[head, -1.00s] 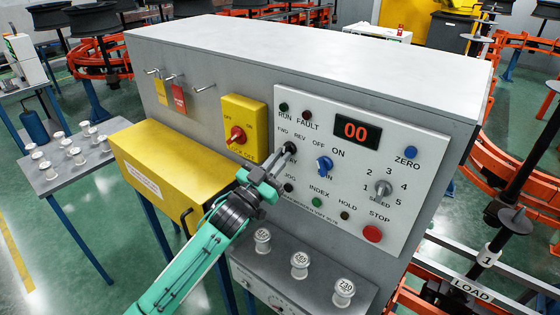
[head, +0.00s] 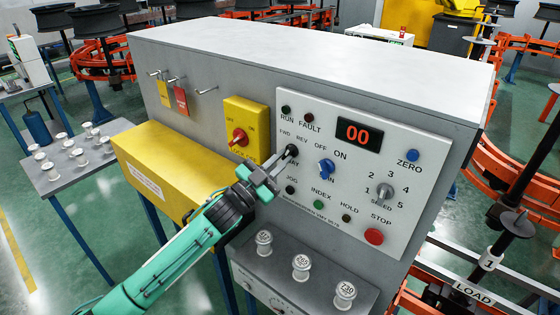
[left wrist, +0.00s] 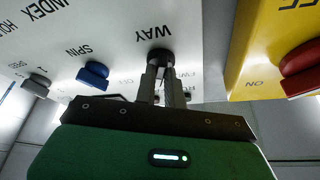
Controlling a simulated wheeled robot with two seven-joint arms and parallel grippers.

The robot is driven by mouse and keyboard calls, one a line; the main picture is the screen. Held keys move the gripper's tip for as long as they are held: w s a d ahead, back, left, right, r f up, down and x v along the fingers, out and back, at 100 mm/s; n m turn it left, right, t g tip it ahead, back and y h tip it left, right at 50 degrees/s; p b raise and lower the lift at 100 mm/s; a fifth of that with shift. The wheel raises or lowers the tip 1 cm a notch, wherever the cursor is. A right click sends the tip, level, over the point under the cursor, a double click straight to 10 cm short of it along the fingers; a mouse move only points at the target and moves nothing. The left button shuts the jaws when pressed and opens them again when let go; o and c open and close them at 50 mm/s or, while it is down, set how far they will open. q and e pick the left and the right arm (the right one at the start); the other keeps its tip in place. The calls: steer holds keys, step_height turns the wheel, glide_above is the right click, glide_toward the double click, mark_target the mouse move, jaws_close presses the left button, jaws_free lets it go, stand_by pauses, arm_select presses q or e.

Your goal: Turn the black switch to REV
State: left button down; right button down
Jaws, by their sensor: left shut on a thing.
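The black switch (head: 291,150) is a small round knob on the white control panel, below the FWD and REV labels. In the left wrist view the black knob (left wrist: 159,57) sits beside the word WAY. My left gripper (head: 285,156) reaches it from the lower left, its two fingers closed on the knob. In the left wrist view the fingertips of my left gripper (left wrist: 160,72) are on either side of the knob. The fingers partly hide the knob, so I cannot tell which label it points to. My right gripper is not in view.
A blue SPIN switch (head: 325,168) is close to the right of the black one. A red switch on a yellow plate (head: 244,118) is to its left. A yellow box (head: 165,172) and a shelf with several labelled weights (head: 301,266) lie below.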

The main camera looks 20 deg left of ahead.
arm_select(q)
steer(key=c, duration=1.5)
jaws_free()
steer(key=shift+s+a+f, duration=0.25)
steer(key=shift+s+f, duration=0.05)
steer(key=shift+s, duration=0.15)
steer(key=shift+b+v, duration=2.4)
steer(key=shift+v, duration=3.95)
